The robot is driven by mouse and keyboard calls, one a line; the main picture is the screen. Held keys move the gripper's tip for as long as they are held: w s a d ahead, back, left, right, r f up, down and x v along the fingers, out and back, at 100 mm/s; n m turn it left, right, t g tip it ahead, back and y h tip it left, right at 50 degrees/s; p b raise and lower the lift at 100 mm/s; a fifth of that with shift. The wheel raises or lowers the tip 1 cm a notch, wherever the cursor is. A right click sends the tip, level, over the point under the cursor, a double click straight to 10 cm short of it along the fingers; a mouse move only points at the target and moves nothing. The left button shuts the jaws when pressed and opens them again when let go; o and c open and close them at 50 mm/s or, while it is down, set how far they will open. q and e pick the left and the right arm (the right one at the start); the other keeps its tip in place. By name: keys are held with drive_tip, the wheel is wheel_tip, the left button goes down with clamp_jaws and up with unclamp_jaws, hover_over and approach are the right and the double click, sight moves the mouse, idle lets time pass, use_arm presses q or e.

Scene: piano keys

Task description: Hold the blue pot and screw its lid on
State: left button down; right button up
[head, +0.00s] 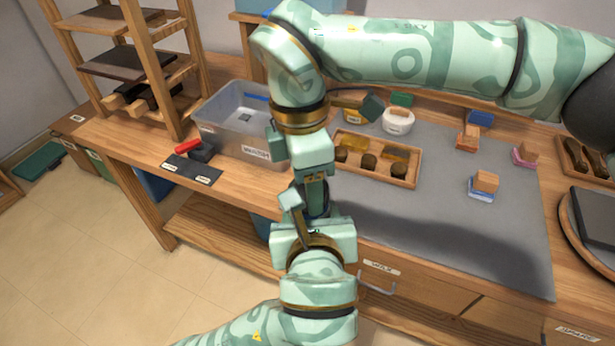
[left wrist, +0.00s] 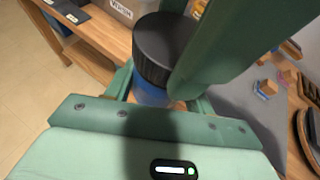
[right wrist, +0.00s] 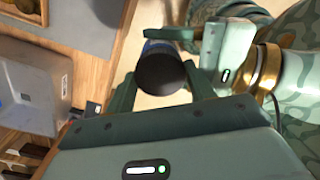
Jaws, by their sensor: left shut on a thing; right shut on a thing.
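The blue pot (left wrist: 152,95) is upright between the fingers of my left gripper (left wrist: 155,100), which is shut on it. The black ribbed lid (left wrist: 160,45) sits on top of the pot; I cannot tell how tightly it is threaded. My right gripper (right wrist: 155,90) is shut on the lid from above, and the lid's dark top (right wrist: 160,72) faces the right wrist camera. In the head view my right gripper (head: 314,188) is directly above my left gripper (head: 314,232), in front of the bench edge. The pot and lid are mostly hidden there.
The bench holds a clear plastic tub (head: 222,122), a dark mat (head: 192,171) with a red-handled tool (head: 188,146), a wooden tray (head: 403,182) and a grey mat (head: 500,240) with several small blocks. A wooden rack (head: 178,100) stands at left. Floor at lower left is clear.

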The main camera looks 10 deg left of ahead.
drive_tip(key=o, duration=1)
drive_tip(key=shift+w+r, duration=0.1)
drive_tip(key=shift+o, duration=0.2)
wheel_tip(320, 180, up, 12)
drive_tip(key=a, duration=0.1)
drive_tip(key=shift+w, duration=0.25)
